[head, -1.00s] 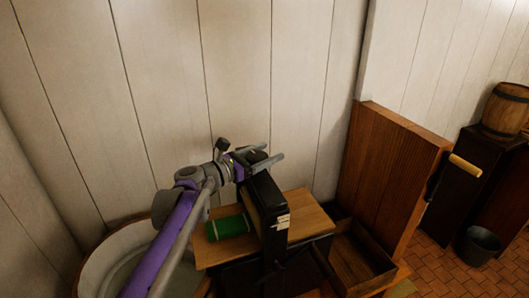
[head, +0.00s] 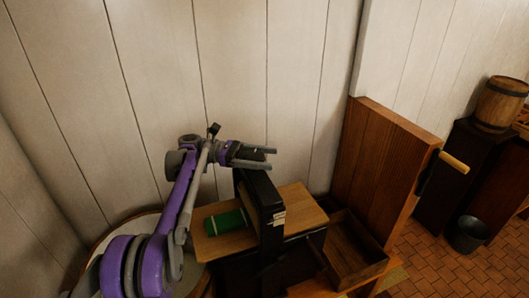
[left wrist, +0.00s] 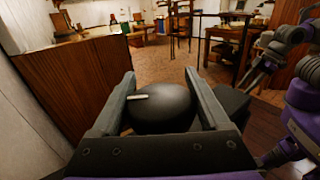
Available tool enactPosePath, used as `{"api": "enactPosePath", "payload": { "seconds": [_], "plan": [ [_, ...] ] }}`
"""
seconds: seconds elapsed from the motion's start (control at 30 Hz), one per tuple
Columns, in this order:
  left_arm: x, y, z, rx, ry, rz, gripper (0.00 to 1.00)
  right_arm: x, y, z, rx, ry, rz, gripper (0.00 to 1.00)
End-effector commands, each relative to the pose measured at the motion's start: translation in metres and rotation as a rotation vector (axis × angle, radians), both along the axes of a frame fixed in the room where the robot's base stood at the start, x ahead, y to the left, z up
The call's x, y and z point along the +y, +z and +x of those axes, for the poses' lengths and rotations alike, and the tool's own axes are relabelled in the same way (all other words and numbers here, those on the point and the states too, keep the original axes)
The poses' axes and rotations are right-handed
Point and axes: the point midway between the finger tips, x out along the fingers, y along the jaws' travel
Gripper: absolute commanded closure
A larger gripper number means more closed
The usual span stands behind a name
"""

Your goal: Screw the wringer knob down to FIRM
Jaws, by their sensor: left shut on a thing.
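The black wringer frame (head: 262,200) stands upright on a wooden board in the head view. My left gripper (head: 268,158) is at the top of this frame, its two grey fingers pointing right. In the left wrist view, my left gripper (left wrist: 160,85) has its fingers on either side of a dark round knob (left wrist: 168,108) and is shut on it. The knob has a short pale mark on its upper left. In the head view the gripper hides the knob. A small pale label (head: 278,217) is on the frame's side; I cannot read it.
A green folded cloth (head: 225,222) lies on the wooden board (head: 300,207) left of the frame. A pale tub (head: 118,228) is behind my left arm. A wooden box (head: 345,257) and a tall wooden partition (head: 375,160) stand to the right. Wall planks are close behind.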

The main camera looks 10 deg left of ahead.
Motion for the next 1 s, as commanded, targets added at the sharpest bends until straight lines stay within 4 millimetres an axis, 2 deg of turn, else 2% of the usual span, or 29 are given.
{"api": "enactPosePath", "payload": {
  "seconds": [0.3, 0.87, 0.9, 1.0],
  "plan": [
    [-0.0001, 0.0016, -0.0031, -0.001, -0.126, -0.001, 0.77, 0.0, 0.0128, 0.0058, -0.011, 0.0, 0.0, 0.5],
    [-0.0003, 0.0008, -0.0044, -0.001, -0.152, -0.002, 0.77, 0.0, 0.0143, 0.0065, -0.012, 0.0, 0.0, 0.5],
    [-0.0003, 0.0008, -0.0044, -0.001, -0.152, -0.002, 0.16, 0.0, 0.0143, 0.0065, -0.012, 0.0, 0.0, 0.5],
    [-0.0003, 0.0007, -0.0044, -0.001, -0.152, -0.002, 0.0, 0.0, 0.0143, 0.0065, -0.012, 0.0, 0.0, 0.5]
  ]
}}
